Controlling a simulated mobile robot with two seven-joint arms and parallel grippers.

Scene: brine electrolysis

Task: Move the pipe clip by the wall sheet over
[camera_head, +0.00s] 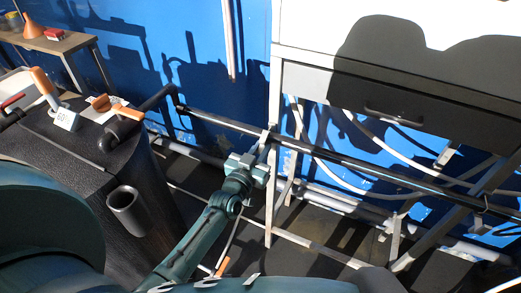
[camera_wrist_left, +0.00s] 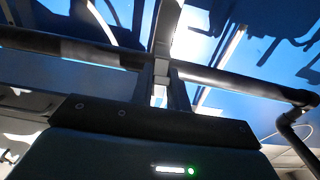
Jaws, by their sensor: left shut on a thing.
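A dark pipe (camera_head: 350,163) runs along the blue wall and slopes down to the right; it also crosses the left wrist view (camera_wrist_left: 240,86). My left gripper (camera_head: 263,149) is at this pipe, beside the pale table leg. In the left wrist view, its two dark fingers (camera_wrist_left: 161,90) are shut on a small pale piece (camera_wrist_left: 159,95) at the pipe, which appears to be the pipe clip. Fingers hide most of it, and I cannot tell whether it goes around the pipe. My right gripper is out of view.
A white-topped table with a dark drawer (camera_head: 375,95) stands right of my gripper. Its pale frame leg (camera_head: 273,195) is close to the gripper. Pale hoses (camera_head: 345,180) run below the pipe. A dark tank (camera_head: 150,185) with an open cup (camera_head: 127,205) stands at left.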

